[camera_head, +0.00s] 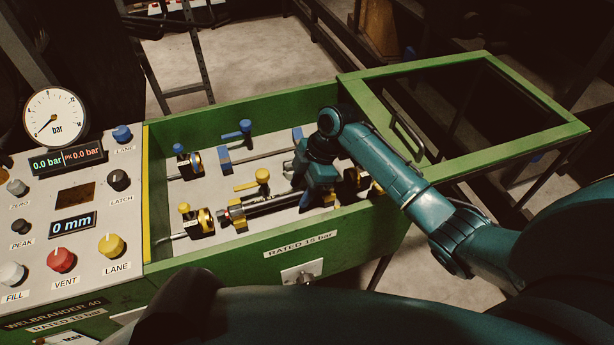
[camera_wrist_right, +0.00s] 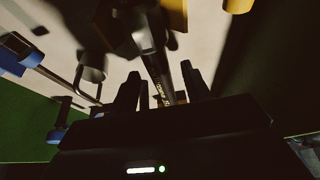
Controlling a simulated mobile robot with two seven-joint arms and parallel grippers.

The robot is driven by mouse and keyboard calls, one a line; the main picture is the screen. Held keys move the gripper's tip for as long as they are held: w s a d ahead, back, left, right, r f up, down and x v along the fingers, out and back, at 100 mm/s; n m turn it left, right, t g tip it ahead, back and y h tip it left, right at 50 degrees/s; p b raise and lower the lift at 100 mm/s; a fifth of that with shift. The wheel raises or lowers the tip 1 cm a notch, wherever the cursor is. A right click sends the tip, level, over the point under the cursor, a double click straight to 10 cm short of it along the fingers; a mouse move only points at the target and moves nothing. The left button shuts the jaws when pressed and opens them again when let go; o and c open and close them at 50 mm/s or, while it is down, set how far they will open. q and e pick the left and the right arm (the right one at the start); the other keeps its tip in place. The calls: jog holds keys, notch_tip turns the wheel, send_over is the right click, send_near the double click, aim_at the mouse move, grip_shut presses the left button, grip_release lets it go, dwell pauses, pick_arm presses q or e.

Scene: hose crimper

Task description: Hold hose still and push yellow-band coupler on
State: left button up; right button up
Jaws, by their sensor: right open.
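The black hose (camera_head: 275,205) lies along the front lane inside the green crimper box. A dark coupler with a yellow band (camera_head: 205,220) sits at the hose's left end; I cannot tell whether they touch. Another dark, banded coupler (camera_head: 352,179) shows near the right end, partly behind my arm. My right gripper (camera_head: 313,200) reaches down over the right part of the hose. In the right wrist view its fingers (camera_wrist_right: 161,88) are open, with the hose (camera_wrist_right: 158,72) running between them. My left gripper is not in view.
The back lane holds a banded coupler (camera_head: 195,163) and blue clamps (camera_head: 245,127). The green front wall (camera_head: 255,262) and the open framed lid (camera_head: 470,65) bound the box. The control panel (camera_head: 75,200) reads 0.0 bar and 0 mm.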

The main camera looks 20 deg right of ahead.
jog(key=shift+f, duration=0.1)
jog(key=shift+c, duration=0.4)
grip_shut()
dwell(0.6)
dwell(0.6)
